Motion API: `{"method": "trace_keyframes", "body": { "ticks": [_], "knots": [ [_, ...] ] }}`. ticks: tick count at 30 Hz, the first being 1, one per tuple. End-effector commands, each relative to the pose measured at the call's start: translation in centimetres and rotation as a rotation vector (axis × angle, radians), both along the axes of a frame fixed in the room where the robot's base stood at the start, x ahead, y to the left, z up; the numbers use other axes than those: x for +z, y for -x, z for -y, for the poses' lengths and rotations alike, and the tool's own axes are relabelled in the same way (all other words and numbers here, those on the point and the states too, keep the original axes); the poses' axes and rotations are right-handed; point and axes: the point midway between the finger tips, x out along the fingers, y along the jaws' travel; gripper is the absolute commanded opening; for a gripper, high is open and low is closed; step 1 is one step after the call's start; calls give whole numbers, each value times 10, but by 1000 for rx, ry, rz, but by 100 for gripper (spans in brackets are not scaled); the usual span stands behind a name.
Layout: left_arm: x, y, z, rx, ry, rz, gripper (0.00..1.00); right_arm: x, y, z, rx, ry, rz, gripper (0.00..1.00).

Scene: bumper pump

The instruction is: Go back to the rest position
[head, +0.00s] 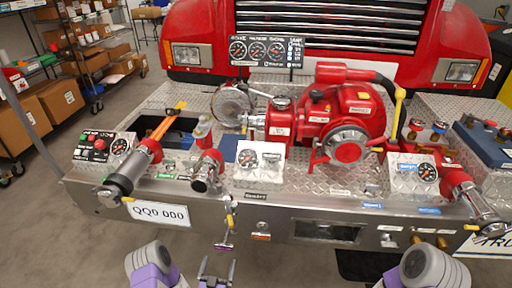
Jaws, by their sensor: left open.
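My left gripper (217,266) shows at the bottom of the head view, left of centre. Its two fingers point up and stand apart with nothing between them. It is in front of and below the steel bumper (300,222), apart from it. The purple and grey left arm (154,265) comes in beside it. My right arm (432,267) shows at the lower right. Its gripper is out of the picture.
A red fire truck front (215,42) carries a red pump (345,115), gauges and hose outlets on the bumper deck. A purple-ended handle (224,246) hangs just above my left gripper. Shelves with boxes (58,100) stand at left. Grey floor (45,230) is clear at lower left.

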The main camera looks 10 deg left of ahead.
Motion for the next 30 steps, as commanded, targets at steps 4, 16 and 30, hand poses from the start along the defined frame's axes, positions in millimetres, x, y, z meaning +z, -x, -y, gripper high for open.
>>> {"method": "trace_keyframes", "body": {
  "ticks": [4,16,30],
  "knots": [
    [-2,-2,6,-19,15,-49,100,2,0,0,0,0,0,43],
    [-28,53,79,-177,266,-785,100,27,0,0,0,0,0,43],
    [6,196,130,-139,495,-1506,100,44,0,0,0,0,0,43]
  ]
}}
